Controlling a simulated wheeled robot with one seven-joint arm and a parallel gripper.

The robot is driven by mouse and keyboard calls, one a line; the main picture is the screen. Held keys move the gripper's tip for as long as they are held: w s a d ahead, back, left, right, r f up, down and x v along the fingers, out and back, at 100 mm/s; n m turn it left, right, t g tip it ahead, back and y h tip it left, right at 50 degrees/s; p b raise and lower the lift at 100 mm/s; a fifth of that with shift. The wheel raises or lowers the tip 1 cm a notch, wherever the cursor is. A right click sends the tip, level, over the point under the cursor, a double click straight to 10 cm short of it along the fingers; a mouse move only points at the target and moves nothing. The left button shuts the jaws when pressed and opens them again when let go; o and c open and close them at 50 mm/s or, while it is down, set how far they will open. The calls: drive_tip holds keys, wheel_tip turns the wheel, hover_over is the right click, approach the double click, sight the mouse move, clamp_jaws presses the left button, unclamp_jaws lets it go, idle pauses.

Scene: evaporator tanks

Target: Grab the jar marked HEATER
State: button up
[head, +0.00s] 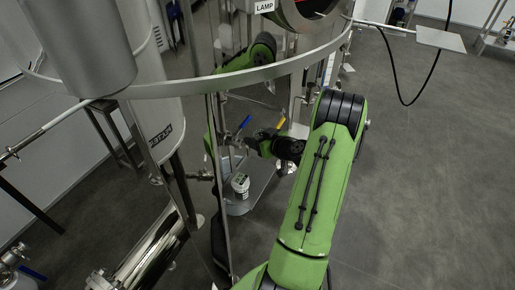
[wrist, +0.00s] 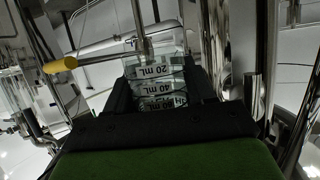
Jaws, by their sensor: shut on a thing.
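In the wrist view, my gripper (wrist: 160,90) has its two black fingers on either side of a clear jar (wrist: 158,70) and is shut on it. The jar carries pale labels reading 20 mL, 40 mL and 60 mL. Part of a further label starting with H shows at its right edge, but the rest of that word is hidden. In the head view, my green arm reaches in among the tank frames, and its fingertips are too small to make out. A small jar with a pale, dark-lettered label (head: 240,184) shows low beside the frame; I cannot tell whether it is the held one.
A curved metal rail (head: 235,83) crosses above the working area. A steel tank (head: 155,110) stands at left, and a vessel marked LAMP (head: 264,6) is at the top. A yellow-handled part (wrist: 60,65) is close to my gripper's left. Open floor (head: 430,190) lies at right.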

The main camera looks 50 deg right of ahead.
wheel_tip(320, 180, up, 2)
drive_tip(key=shift+r, duration=0.1)
drive_tip(key=s+d, duration=0.2)
drive_tip(key=d, duration=0.7)
drive_tip(key=s+d, duration=0.2)
drive_tip(key=d, duration=0.8)
drive_tip(key=shift+d+f, duration=0.15)
drive_tip(key=shift+f, duration=0.1)
